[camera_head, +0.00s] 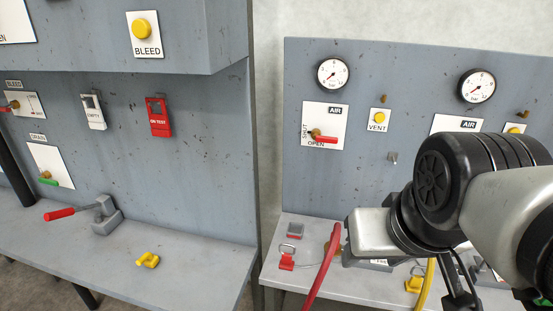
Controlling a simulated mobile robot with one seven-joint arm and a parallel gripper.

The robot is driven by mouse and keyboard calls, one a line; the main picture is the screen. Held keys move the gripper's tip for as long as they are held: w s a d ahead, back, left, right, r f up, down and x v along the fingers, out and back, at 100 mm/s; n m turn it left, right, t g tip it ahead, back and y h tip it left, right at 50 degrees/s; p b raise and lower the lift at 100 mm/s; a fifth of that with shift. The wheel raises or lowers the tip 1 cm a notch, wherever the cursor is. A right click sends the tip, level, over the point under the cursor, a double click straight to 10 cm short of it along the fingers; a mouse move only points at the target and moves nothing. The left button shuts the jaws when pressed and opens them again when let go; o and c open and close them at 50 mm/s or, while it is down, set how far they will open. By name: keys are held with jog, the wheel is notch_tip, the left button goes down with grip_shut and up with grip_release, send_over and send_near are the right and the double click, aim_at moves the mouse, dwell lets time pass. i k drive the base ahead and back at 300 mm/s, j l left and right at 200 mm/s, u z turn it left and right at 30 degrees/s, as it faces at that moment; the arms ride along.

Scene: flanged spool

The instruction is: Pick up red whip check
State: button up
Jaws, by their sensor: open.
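A small red piece with a thin wire loop, which looks like the red whip check (287,261), lies on the right bench, left of the red hose (323,268). My arm comes in from the right and covers part of this bench. Black parts that look like my gripper (460,291) show at the bottom edge, below the arm and well to the right of the red piece. The gripper is open; its fingertips are mostly hidden or cut off. It is apart from the red piece.
A yellow piece with a wire loop (414,284) and a yellow hose (429,285) are near my arm. A small grey block (295,230) stands behind the red piece. The left bench holds a red-handled lever (103,215) and a yellow part (148,260). A gap separates the benches.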

aim_at(286, 264)
jog(key=j, duration=0.65)
jog(key=i+j+u, duration=0.1)
jog(key=j, duration=0.5)
